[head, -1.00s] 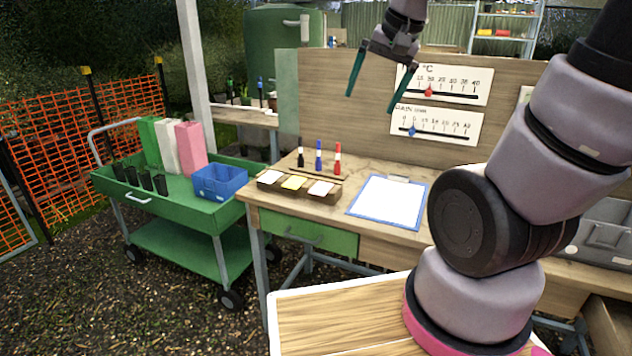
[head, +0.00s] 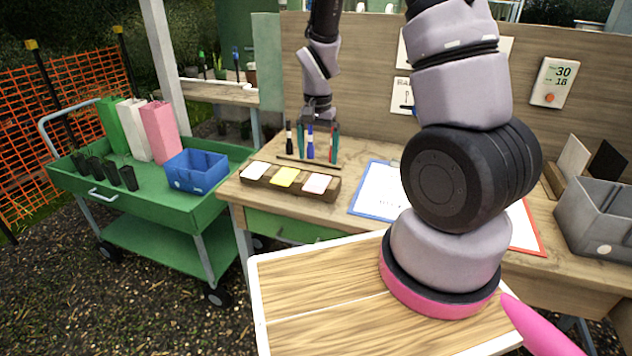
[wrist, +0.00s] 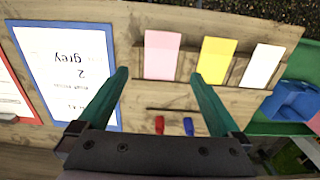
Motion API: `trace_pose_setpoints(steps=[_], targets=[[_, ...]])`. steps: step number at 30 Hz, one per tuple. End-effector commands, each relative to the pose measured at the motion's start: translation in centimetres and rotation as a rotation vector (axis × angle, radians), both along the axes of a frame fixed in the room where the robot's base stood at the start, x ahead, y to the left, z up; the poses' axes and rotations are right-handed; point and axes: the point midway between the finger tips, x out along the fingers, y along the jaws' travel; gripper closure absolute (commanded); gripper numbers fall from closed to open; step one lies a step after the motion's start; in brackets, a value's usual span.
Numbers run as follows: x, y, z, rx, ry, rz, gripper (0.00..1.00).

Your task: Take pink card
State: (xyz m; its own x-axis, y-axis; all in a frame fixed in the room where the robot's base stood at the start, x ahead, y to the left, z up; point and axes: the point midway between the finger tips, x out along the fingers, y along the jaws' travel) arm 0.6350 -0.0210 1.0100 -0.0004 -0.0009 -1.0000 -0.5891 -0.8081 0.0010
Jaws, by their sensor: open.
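The pink card (head: 317,184) is the rightmost of three cards in a wooden holder (head: 296,195) on the bench. In the wrist view the pink card (wrist: 161,56) lies just beyond my fingertips, roughly centred between them. A yellow card (head: 285,178) and a white card (head: 255,170) stand beside it. My gripper (head: 319,159) points down behind the holder, near the markers. In the wrist view my gripper (wrist: 160,75) is open with teal fingers wide apart, and nothing is held.
A blue marker (head: 310,143) and a black marker (head: 289,138) stand by my fingers. A clipboard (head: 366,206) lies right of the holder. A grey bin (head: 598,222) sits at the bench's right. A green cart (head: 120,205) with a blue bin (head: 196,172) stands left.

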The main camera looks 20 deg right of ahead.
Motion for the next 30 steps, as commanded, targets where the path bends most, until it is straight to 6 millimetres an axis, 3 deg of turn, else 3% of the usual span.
trace_pose_setpoints(steps=[17, 26, 27, 30], targets=[[0.3, 0.0, -6.8, 0.000, 0.002, 0.002, 0.00], [0.4, 0.0, -7.4, 0.001, -0.001, 0.002, 0.00], [0.4, 0.0, -7.4, 0.001, -0.001, 0.001, 0.08], [0.4, 0.0, -7.4, 0.001, -0.001, 0.002, 0.46]])
